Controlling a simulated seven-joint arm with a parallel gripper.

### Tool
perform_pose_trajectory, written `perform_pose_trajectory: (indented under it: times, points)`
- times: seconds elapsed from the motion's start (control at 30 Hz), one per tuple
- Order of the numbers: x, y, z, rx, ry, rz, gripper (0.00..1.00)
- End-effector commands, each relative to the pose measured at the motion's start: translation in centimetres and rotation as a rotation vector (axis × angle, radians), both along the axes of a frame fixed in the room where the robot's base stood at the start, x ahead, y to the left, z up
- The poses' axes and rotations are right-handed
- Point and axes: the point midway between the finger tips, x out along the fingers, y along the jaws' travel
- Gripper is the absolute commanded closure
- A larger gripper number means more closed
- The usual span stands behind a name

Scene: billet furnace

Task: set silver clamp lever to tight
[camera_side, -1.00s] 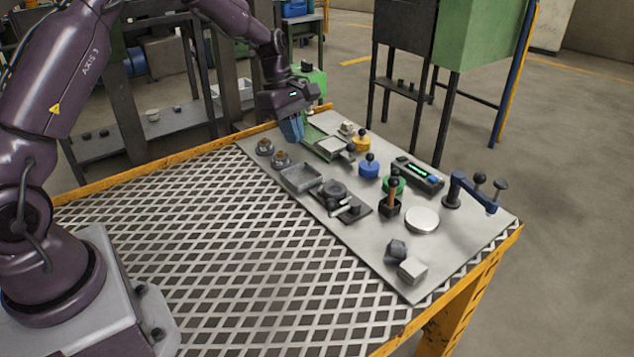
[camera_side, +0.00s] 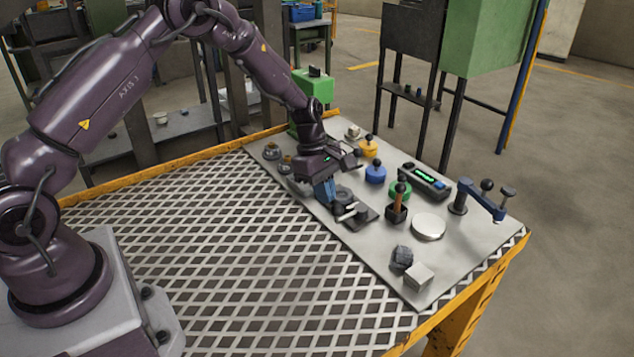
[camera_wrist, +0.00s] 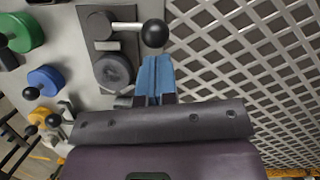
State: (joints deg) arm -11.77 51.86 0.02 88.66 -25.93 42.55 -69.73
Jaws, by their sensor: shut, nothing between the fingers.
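The clamp is a dark base plate (camera_side: 369,217) with a round dark disc (camera_wrist: 112,70) and a block (camera_wrist: 97,25). Its silver lever (camera_wrist: 127,26) runs from the block to a black ball knob (camera_wrist: 154,33), pointing right in the wrist view. In the side view the silver lever (camera_side: 347,214) lies low over the plate, partly hidden near my fingers. My gripper (camera_side: 330,203) has its blue fingers pointing down beside the clamp. In the wrist view my gripper (camera_wrist: 157,58) is shut and empty, its tips close to the knob; I cannot tell whether they touch.
A black holder with an orange-handled lever (camera_side: 397,208), a white disc (camera_side: 428,227) and two blocks (camera_side: 413,275) are right of the clamp. Yellow (camera_side: 368,148), blue (camera_side: 375,174) and green (camera_side: 400,190) knobs stand behind. A blue clamp arm (camera_side: 483,201) is far right. The mesh tabletop (camera_side: 250,260) is clear.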

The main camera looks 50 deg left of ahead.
Motion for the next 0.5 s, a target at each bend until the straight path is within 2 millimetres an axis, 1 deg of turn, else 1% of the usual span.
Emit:
perform_pose_trajectory:
  times: [0.5]
  points:
    - [-0.09, -0.29, 0.01, 0.0, 0.001, 0.022, 1.0]
